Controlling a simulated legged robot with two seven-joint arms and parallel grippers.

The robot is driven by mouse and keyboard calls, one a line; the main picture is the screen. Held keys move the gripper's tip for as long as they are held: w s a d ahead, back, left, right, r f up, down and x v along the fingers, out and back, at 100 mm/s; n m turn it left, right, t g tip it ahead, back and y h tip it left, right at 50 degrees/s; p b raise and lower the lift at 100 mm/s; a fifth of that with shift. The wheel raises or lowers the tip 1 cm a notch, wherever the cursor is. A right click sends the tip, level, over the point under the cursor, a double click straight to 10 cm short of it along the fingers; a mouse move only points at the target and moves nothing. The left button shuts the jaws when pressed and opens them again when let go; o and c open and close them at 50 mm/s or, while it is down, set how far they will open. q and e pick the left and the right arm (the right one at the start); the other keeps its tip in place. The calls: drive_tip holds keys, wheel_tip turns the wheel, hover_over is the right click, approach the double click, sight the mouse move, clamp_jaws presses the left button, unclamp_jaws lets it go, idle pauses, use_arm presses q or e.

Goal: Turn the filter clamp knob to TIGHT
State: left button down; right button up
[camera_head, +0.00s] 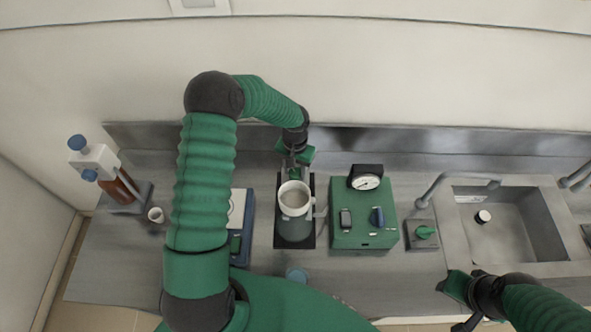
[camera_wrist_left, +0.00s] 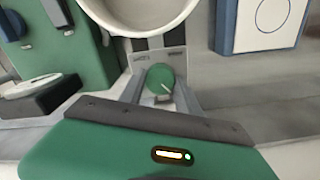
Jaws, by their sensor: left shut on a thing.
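The filter clamp knob (camera_wrist_left: 159,77) is green and round, with a pale pointer mark slanting to the lower right in the left wrist view. It sits on a grey plate with small dark labels on either side, too small to read. My left gripper (camera_head: 296,163) reaches down behind the white funnel (camera_head: 294,198), and its grey fingers are shut on the knob. The gripper and arm hide the knob in the head view. The funnel stands on a grey-green flask (camera_head: 294,229). My right gripper (camera_head: 466,288) is at the front right, apart from these; its jaws are unclear.
Right of the funnel is a green pump box (camera_head: 364,237) with a gauge (camera_head: 366,183). Left is a blue and white balance (camera_head: 236,212), partly behind my arm. A sink (camera_head: 515,226) lies right, a bottle with dispenser (camera_head: 117,187) far left. A wall stands behind.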

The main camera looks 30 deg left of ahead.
use_arm(q)
drive_tip(key=m, duration=0.5)
drive_tip(key=shift+w, duration=0.1)
drive_tip(key=m, duration=0.6)
drive_tip(key=shift+r+m, duration=0.1)
drive_tip(key=shift+m, duration=0.3)
drive_tip(key=m+p, duration=0.1)
drive_tip(key=m, duration=0.5)
drive_tip(key=m+p, duration=0.1)
drive_tip(key=m, duration=0.5)
drive_tip(key=shift+w+a+r, duration=0.1)
drive_tip(key=c, duration=1.1)
unclamp_jaws()
drive_tip(key=shift+o, duration=1.2)
drive_tip(key=shift+f, duration=0.2)
